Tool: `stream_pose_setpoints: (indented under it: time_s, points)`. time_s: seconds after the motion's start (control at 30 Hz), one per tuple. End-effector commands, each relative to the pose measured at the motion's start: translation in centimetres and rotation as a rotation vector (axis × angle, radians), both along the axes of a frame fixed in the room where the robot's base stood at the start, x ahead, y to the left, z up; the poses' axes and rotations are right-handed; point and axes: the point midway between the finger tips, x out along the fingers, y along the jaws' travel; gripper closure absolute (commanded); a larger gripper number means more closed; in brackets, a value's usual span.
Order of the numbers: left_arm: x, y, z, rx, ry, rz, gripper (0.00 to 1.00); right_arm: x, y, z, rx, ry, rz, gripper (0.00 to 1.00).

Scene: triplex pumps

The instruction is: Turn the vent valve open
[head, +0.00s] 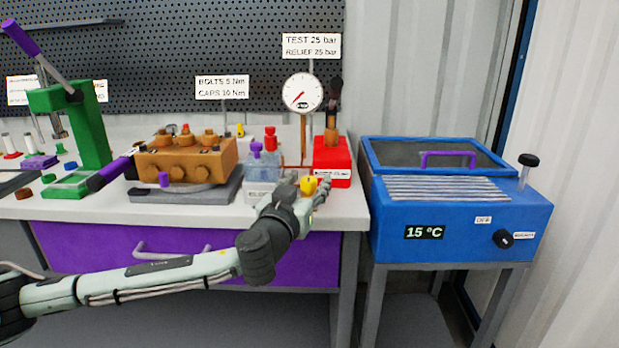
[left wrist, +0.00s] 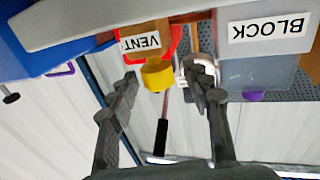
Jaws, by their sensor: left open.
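The vent valve has a yellow knob (head: 309,186) at the bench's front right; the knob (left wrist: 157,75) also shows in the left wrist view, under a white VENT label (left wrist: 140,42). My left gripper (head: 305,190) is open at the knob. In the left wrist view, which is upside down, the fingers of this gripper (left wrist: 163,86) stand on both sides of the knob, with gaps showing. Whether a fingertip touches the knob is unclear. My right gripper is out of view.
A red hand pump (head: 332,160) and a dial gauge (head: 303,92) stand just behind. A clear BLOCK box (head: 262,175) is left of the knob. The brown pump body (head: 185,160) and green press (head: 85,130) are farther left. A blue bath (head: 455,225) stands right of the bench.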

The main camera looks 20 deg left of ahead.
Motion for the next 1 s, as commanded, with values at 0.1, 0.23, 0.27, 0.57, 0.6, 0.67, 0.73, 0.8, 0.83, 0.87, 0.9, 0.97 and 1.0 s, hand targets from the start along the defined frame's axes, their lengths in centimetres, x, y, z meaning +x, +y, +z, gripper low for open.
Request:
stream_pose_setpoints:
  time_s: [0.1, 0.23, 0.27, 0.57, 0.6, 0.67, 0.73, 0.8, 0.83, 0.87, 0.9, 0.97, 1.0]
  points:
    - [0.63, 0.00, 0.01, 0.000, 0.000, 0.000, 0.51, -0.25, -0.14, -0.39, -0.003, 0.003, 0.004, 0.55]
    - [0.73, 0.01, -0.06, 0.000, 0.001, 0.000, 0.51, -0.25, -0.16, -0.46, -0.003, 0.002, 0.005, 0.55]
    - [0.73, 0.01, -0.06, 0.000, 0.001, 0.000, 0.51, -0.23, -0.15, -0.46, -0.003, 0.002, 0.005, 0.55]
    - [0.70, 0.01, -0.04, 0.000, 0.001, 0.000, 0.77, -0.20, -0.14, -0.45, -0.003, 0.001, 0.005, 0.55]
    - [0.70, 0.01, -0.04, 0.000, 0.001, 0.000, 0.82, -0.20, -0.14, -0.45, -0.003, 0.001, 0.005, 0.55]
    - [0.70, 0.02, -0.04, 0.000, 0.001, 0.000, 0.90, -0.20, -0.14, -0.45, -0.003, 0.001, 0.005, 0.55]
    - [0.70, 0.02, -0.04, 0.000, 0.001, 0.000, 0.98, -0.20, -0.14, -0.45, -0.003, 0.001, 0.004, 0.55]
    - [0.70, 0.02, -0.04, 0.000, 0.001, 0.000, 1.00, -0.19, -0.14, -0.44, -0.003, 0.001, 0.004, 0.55]
    - [0.69, 0.02, -0.05, 0.000, 0.001, 0.000, 1.00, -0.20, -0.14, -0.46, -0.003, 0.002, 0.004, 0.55]
    - [0.69, 0.02, -0.06, 0.000, 0.001, 0.001, 1.00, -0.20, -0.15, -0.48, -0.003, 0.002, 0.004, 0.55]
    - [0.69, 0.01, -0.09, 0.000, 0.001, 0.002, 1.00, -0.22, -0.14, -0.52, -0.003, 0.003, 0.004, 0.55]
    - [0.69, -0.02, -0.11, -0.001, 0.000, 0.007, 1.00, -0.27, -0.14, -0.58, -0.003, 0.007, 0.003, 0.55]
    - [0.69, -0.04, -0.16, -0.002, 0.001, 0.011, 1.00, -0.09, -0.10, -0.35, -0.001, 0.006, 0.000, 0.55]
